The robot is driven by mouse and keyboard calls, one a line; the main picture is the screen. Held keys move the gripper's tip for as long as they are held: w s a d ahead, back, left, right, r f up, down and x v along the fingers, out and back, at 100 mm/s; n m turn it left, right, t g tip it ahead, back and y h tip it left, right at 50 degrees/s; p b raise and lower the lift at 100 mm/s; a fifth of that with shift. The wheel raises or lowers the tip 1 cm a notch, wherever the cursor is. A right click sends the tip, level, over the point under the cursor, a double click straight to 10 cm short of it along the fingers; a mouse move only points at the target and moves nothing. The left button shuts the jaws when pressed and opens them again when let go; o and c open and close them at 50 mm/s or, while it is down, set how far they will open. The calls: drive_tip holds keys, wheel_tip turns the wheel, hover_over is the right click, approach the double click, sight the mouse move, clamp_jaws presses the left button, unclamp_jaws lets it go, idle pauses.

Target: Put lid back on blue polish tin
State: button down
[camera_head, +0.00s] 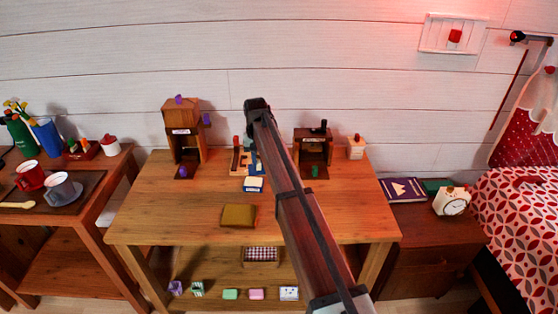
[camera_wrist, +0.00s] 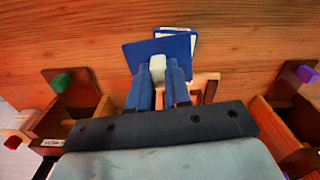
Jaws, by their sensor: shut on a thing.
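My gripper (camera_wrist: 158,76) is shut on a pale knob (camera_wrist: 157,65). The knob appears to belong to a flat blue square lid (camera_wrist: 137,52), which lies just beyond the fingertips in the wrist view. The blue polish tin (camera_wrist: 184,31) shows past the lid's far edge, partly hidden by it, with a whitish top. In the head view the tin (camera_head: 253,184) stands on the table, blue-sided and pale on top. The lid overlaps the tin in the wrist view; I cannot tell whether they touch. My arm largely hides the gripper in the head view.
Wooden cabinets stand left (camera_head: 185,135) and right (camera_head: 313,145) on the table (camera_head: 160,215). A light wooden rack (camera_head: 239,160) is between them, close to my gripper. An olive-brown block (camera_head: 238,216) lies in front of the tin. The table's front left is clear.

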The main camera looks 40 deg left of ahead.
sight(252, 166)
drive_tip(key=shift+s+a, duration=0.3)
drive_tip(key=shift+a, duration=0.2)
drive_tip(key=shift+s+a, duration=0.3)
drive_tip(key=shift+a, duration=0.2)
drive_tip(key=shift+w+a+m, duration=0.15)
drive_tip(key=shift+a+m, duration=0.15)
drive_tip(key=shift+m, duration=0.9)
drive_tip(key=shift+f, duration=0.15)
drive_tip(key=shift+f, duration=3)
drive_tip(key=shift+f, duration=0.2)
drive_tip(key=c, duration=0.5)
unclamp_jaws()
